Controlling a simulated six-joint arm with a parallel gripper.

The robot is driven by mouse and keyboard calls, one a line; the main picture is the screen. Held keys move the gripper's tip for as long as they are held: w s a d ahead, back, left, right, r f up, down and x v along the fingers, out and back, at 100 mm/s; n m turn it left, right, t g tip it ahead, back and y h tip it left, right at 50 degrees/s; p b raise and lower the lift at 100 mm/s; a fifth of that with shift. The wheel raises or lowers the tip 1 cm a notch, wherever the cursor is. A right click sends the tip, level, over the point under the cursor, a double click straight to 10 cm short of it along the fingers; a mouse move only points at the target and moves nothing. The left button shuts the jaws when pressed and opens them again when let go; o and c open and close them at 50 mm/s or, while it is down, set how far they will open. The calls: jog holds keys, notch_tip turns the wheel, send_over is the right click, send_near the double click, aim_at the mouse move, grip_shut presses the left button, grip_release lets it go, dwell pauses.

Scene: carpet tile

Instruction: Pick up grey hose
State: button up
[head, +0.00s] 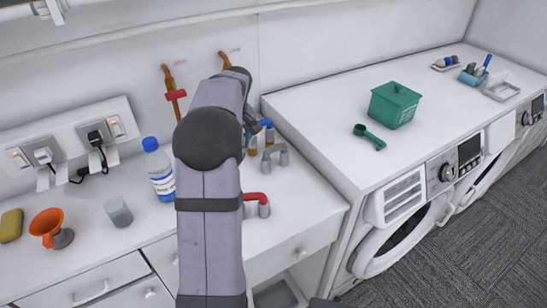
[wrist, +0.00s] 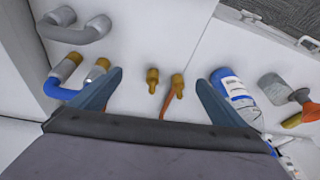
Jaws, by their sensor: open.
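The grey hose (head: 275,153) is a short U-shaped piece on the white counter, right of my arm in the head view. In the wrist view the grey hose (wrist: 76,30) lies at the upper left, with its whole arch showing. My gripper (wrist: 167,76) is open, with nothing held between its fingers. It hangs above the counter, and the grey hose is apart from it, outside the left finger. In the head view my arm hides most of the gripper.
A blue hose (wrist: 66,91) with brass ends is close to the left finger. A red hose (head: 257,198) stands nearer the front. A bottle (head: 158,170), grey cup (head: 118,211) and orange funnel (head: 47,226) stand left. Brass taps (head: 173,90) are on the wall.

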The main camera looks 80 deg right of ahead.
jog(key=m+h, duration=0.1)
send_over(276, 146)
jog(key=s+a, duration=0.2)
jog(key=shift+w+d+f+p, duration=0.35)
jog(key=shift+f+p, duration=0.1)
jog(key=shift+f, duration=0.2)
jog(key=shift+w+d+f+p, duration=0.3)
jog(key=shift+f+p, duration=0.1)
jog(key=shift+f, duration=0.2)
jog(key=shift+p+x, duration=0.9)
jog(key=shift+x, duration=1.05)
jog(key=shift+d, duration=0.1)
jog(key=c, duration=1)
jog(key=shift+r, duration=0.25)
